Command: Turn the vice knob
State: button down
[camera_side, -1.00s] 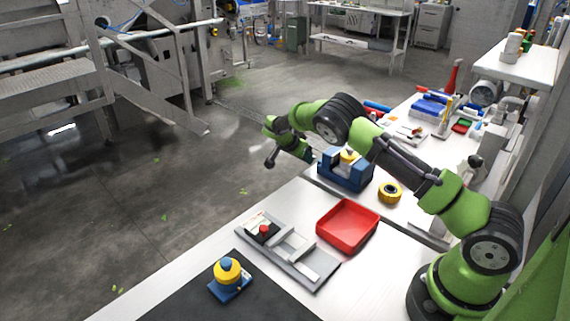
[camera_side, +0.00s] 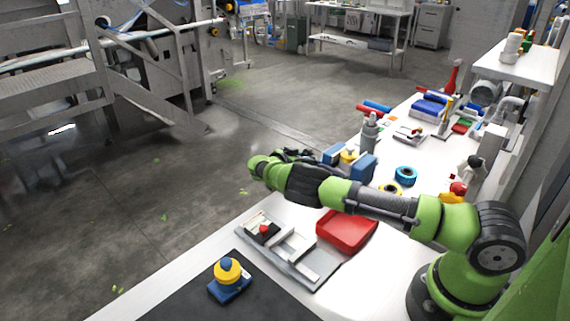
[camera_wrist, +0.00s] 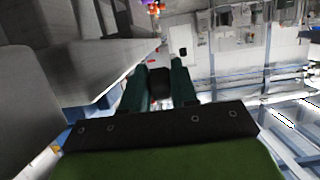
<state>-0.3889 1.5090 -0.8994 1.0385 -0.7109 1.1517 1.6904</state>
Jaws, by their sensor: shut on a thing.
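The blue vice (camera_side: 363,168) stands on the far bench, with a yellow piece (camera_side: 349,157) between its jaws. My arm crosses in front of it in the side view and hides its lower part and my fingers. In the wrist view my gripper (camera_wrist: 158,75) has its two dark green fingers on either side of a black block, which looks like the vice knob (camera_wrist: 159,88). The fingers are shut on it. How far the knob is turned cannot be told.
A red tray (camera_side: 332,240) and a grey fixture (camera_side: 300,266) lie on the near bench below my arm. A yellow-and-blue piece (camera_side: 228,272) sits on the black mat. A blue ring (camera_side: 405,175) and a grey bottle (camera_side: 369,132) stand near the vice.

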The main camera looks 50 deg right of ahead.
dwell(0.3)
jog(key=c, duration=1)
grip_release()
jog(key=shift+o, duration=0.2)
jog(key=shift+y, duration=0.3)
